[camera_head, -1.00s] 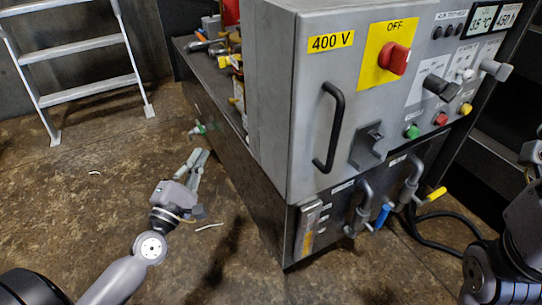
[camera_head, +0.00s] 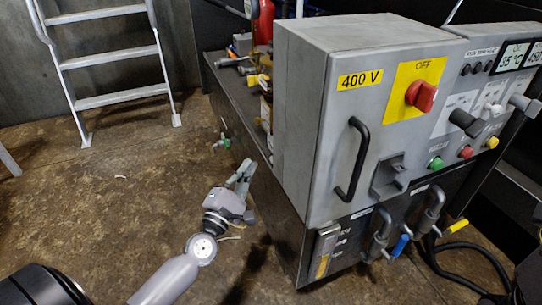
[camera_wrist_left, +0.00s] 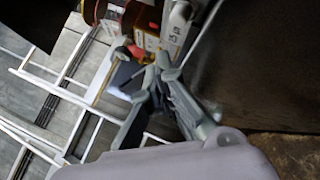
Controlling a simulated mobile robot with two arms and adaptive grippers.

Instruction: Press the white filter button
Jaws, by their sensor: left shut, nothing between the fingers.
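A small pale, round control that looks like the white button (camera_head: 495,109) is on the sloping panel at the right of the grey machine in the head view. It is above the yellow button, and its label is too small to read. My left gripper (camera_head: 244,173) is shut and empty, low beside the machine's left side, well away from the panel. Its fingers also show in the left wrist view (camera_wrist_left: 163,72), with no button visible there. My right gripper is not in view.
The grey cabinet (camera_head: 300,115) has a black handle (camera_head: 352,160) and a red OFF switch (camera_head: 421,95). Green (camera_head: 436,164), red (camera_head: 466,152) and yellow (camera_head: 492,142) buttons line the panel's lower edge. A ladder (camera_head: 115,52) stands at the back left. Open floor lies left.

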